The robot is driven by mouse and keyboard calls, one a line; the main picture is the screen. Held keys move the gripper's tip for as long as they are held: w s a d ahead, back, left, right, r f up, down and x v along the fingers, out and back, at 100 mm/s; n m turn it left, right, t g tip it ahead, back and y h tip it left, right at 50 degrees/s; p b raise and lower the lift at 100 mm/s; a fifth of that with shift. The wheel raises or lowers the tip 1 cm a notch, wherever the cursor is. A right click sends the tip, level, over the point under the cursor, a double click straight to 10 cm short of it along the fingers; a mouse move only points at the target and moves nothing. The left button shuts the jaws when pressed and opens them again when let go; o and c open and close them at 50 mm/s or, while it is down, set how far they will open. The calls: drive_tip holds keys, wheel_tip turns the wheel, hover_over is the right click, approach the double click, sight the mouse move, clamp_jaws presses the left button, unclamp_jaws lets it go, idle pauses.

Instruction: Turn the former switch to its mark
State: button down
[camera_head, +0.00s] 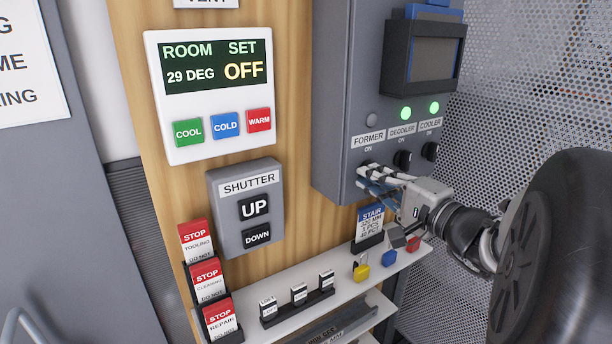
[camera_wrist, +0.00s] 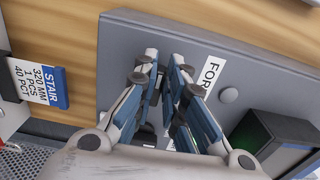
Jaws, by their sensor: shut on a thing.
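The grey control cabinet (camera_head: 340,90) carries the FORMER label (camera_head: 368,141) with an ON mark under it. The former lamp (camera_head: 372,120) above the label is grey and unlit. My gripper (camera_head: 366,176) is at the cabinet front just below this label, shut on the former switch. The fingers cover the switch in the head view, so its angle cannot be read. In the wrist view my gripper (camera_wrist: 166,72) points at the cabinet face, beside the partly covered FORMER label (camera_wrist: 209,74).
The black decoiler switch (camera_head: 402,160) and cooler switch (camera_head: 430,151) sit to the right, under lit green lamps. Below is a shelf (camera_head: 345,283) with a STAIR card (camera_head: 370,222) and coloured padlocks. The shutter panel (camera_head: 245,207) is to the left. Perforated metal wall is at right.

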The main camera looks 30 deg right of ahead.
drive_tip(key=c, duration=1.7)
unclamp_jaws()
drive_tip(key=shift+o, duration=0.2)
drive_tip(key=s, duration=1.2)
drive_tip(key=shift+d, duration=0.45)
